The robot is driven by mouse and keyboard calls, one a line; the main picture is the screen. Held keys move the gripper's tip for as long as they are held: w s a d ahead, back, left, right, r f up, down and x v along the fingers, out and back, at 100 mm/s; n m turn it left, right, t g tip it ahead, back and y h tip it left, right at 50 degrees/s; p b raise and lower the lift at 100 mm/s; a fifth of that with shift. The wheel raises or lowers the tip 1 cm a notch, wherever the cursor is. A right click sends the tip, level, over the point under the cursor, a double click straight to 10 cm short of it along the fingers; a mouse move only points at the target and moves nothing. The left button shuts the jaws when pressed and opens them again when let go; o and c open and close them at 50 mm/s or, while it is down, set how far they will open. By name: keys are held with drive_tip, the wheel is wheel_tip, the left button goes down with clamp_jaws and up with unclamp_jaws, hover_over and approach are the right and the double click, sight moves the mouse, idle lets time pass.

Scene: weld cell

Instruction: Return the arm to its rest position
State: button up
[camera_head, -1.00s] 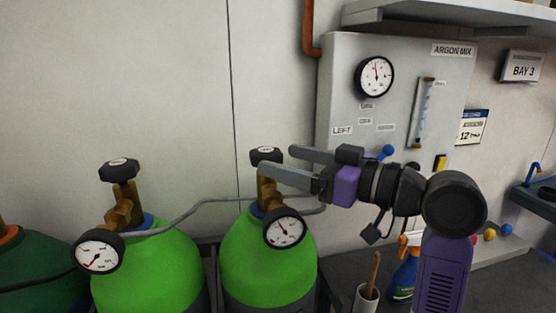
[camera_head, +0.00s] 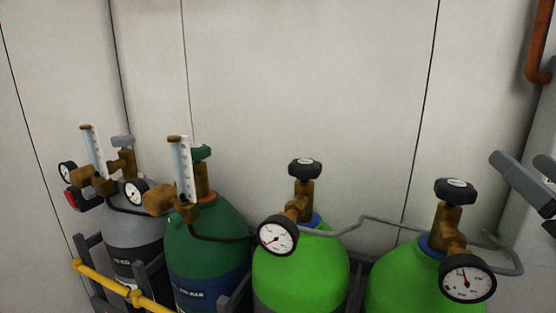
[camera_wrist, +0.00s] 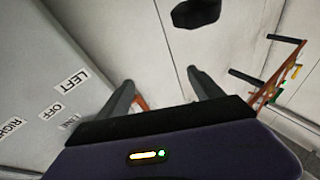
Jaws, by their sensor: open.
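My gripper (camera_head: 527,183) shows only in part at the right edge of the head view, its fingers to the right of the valve knob (camera_head: 455,190) on the right-hand bright green cylinder (camera_head: 395,290). The rest of my arm is out of that view. In the wrist view my gripper (camera_wrist: 160,90) has its two fingers wide apart with nothing between them. A dark knob (camera_wrist: 196,13) is beyond the fingers at the top of that view.
Another bright green cylinder (camera_head: 300,275), a dark green one (camera_head: 205,235) and a grey one (camera_head: 130,235) stand along the wall. A yellow rail (camera_head: 130,294) runs in front at left. The grey panel (camera_wrist: 45,85) labelled LEFT, OFF and RIGHT is close on the wrist view's left.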

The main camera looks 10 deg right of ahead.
drive_tip(key=s+a+f+m+g+h, duration=0.1)
drive_tip(key=s+a+f+m+h, duration=0.2)
drive_tip(key=f, duration=0.6)
drive_tip(key=s+a+f+m+g+h, duration=0.1)
drive_tip(key=s+a+f+m+h, duration=0.2)
drive_tip(key=f, duration=0.7)
drive_tip(key=s+a+f+n+g+y, duration=0.4)
drive_tip(key=s+a+f+n+y, duration=0.3)
drive_tip(key=s+a+f, duration=1)
drive_tip(key=s+f+n, duration=0.1)
drive_tip(key=s, duration=0.3)
drive_tip(key=shift+f+g+y, duration=0.3)
drive_tip(key=shift+g+y, duration=0.1)
drive_tip(key=shift+a, duration=0.1)
